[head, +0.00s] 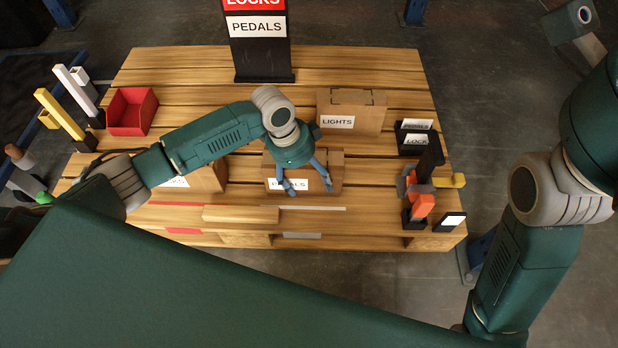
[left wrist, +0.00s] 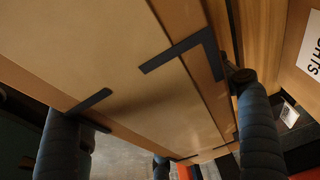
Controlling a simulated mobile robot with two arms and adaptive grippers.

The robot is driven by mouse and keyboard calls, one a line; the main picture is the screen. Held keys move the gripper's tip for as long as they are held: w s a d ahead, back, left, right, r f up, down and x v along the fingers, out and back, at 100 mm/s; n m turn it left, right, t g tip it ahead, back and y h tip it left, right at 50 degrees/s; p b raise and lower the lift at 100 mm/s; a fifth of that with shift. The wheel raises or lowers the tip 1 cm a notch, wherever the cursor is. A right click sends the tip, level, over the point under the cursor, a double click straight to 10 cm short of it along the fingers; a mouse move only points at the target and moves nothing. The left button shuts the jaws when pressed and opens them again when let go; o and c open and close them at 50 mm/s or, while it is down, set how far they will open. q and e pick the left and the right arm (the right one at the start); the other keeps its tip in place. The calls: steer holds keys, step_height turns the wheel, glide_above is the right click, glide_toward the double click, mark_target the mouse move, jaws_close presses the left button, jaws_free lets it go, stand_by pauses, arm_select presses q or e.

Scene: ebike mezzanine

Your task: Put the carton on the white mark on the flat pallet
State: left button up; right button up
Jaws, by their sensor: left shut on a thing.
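A brown carton (head: 333,168) with a PEDALS label is near the middle of the wooden pallet (head: 215,66). My left gripper (head: 304,186) comes down over it from above, fingers shut on it. In the left wrist view the carton's top (left wrist: 130,60) fills much of the picture, with dark corner strips on it and blue-grey fingers at both sides. Whether the carton touches the boards I cannot tell. A thin pale strip (head: 320,208) lies in front of the carton; I cannot tell if it is the white mark. My right gripper is not in view.
A LIGHTS carton (head: 368,112) stands behind right, and another carton (head: 208,180) is partly behind my left arm. A PEDALS sign (head: 257,52), a red bin (head: 131,111), dark bins (head: 416,142) and an orange-and-black tool (head: 421,205) stand around. Bare boards show at the back.

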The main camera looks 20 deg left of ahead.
arm_select(q)
steer(key=o, duration=1.9)
steer(key=shift+o, duration=0.2)
